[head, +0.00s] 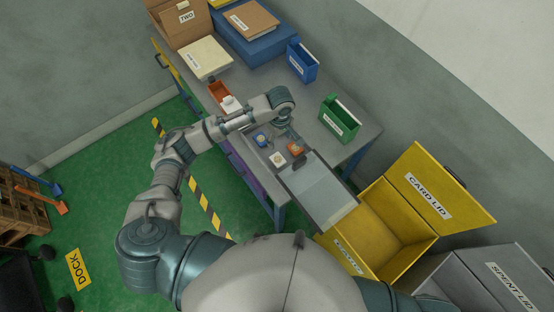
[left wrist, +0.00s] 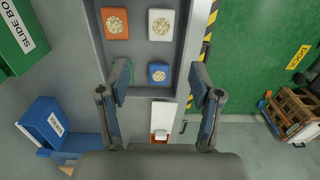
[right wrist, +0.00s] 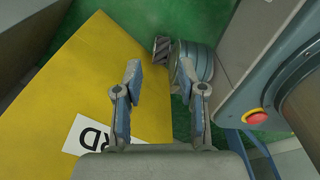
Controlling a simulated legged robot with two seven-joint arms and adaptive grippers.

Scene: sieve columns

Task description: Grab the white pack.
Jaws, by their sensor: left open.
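The white pack (head: 277,159) is a small white square with a pale round patch. It lies in a shallow grey tray (left wrist: 137,58) with an orange pack (head: 296,149) and a blue pack (head: 261,139). The left wrist view shows the white pack (left wrist: 161,24) at the top, right of the orange pack (left wrist: 116,23), with the blue pack (left wrist: 158,74) below it. My left gripper (left wrist: 158,82) is open and empty above the tray, its fingertips on either side of the blue pack in that view. My right gripper (right wrist: 159,70) is open and empty over a yellow surface (right wrist: 100,80).
A green box (head: 339,120) and a blue box (head: 302,62) stand on the table. An open yellow box (head: 400,215) stands beyond the table.

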